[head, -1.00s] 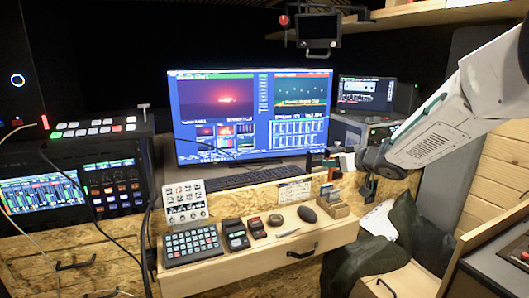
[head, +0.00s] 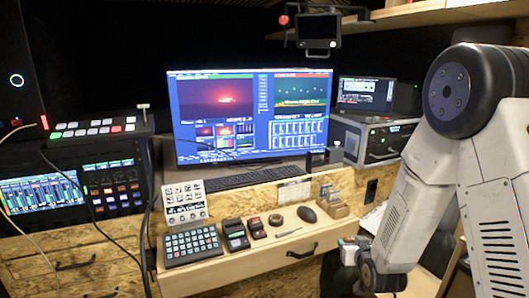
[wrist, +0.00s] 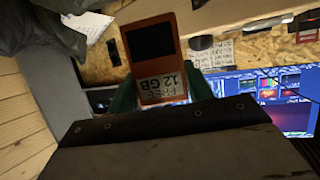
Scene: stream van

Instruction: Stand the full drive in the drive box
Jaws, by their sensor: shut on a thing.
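An orange drive (wrist: 152,50) with a dark window is in the wrist view. Its white label appears to read "FREE 12 GB". My gripper (wrist: 158,97) is shut on the drive, with a green finger at each side. In the head view my gripper (head: 348,252) is low, right of the wooden desk shelf, and the drive is not clear there. A small wooden slotted box (head: 334,206), which looks like the drive box, stands at the shelf's right end with thin upright items in it. My gripper is apart from it, below and to the right.
The shelf (head: 215,271) carries a keypad (head: 192,245), two small dark devices (head: 235,236), a tape roll (head: 276,220) and a mouse (head: 307,214). A monitor (head: 250,112) stands behind. A grey equipment case (head: 375,139) is at the right. Dark cloth and paper (wrist: 88,25) show in the wrist view.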

